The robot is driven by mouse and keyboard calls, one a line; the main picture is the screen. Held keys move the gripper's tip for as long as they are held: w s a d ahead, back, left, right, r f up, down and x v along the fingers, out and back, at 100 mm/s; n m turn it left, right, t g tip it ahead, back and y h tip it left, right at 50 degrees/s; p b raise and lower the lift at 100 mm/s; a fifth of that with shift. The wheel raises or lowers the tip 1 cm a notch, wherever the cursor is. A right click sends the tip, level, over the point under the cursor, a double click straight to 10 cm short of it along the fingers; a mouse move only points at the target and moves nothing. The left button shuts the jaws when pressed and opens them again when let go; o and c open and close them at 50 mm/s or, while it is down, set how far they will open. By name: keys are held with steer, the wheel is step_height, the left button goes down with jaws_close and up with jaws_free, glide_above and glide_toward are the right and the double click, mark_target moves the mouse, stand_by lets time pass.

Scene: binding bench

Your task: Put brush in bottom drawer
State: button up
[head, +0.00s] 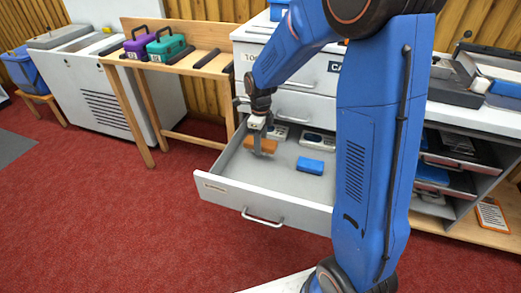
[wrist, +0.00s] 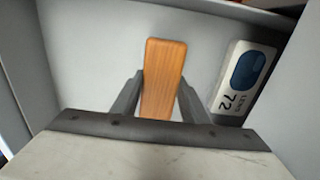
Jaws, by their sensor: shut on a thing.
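The brush shows as an orange-brown wooden block with rounded ends (wrist: 163,75) in the wrist view, and it also shows in the head view (head: 272,145). My gripper (head: 263,150) reaches down into the open bottom drawer (head: 265,199). Its two fingers (wrist: 158,100) are shut on the brush's sides, low over the drawer floor. I cannot tell whether the brush touches the floor. Any bristles are hidden underneath. The drawer is pulled well out from the white cabinet, below the shut drawers.
A blue block (head: 310,165) lies in the drawer to the right of the brush. A white box marked 72 (wrist: 243,77) lies beside the brush, near the drawer's wall. Another pale box (head: 318,141) lies at the drawer's back. The drawer's front floor is clear.

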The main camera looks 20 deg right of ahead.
steer(key=shift+f, duration=1.6)
steer(key=shift+f, duration=0.1)
steer(key=o, duration=1.1)
steer(key=shift+o, duration=0.2)
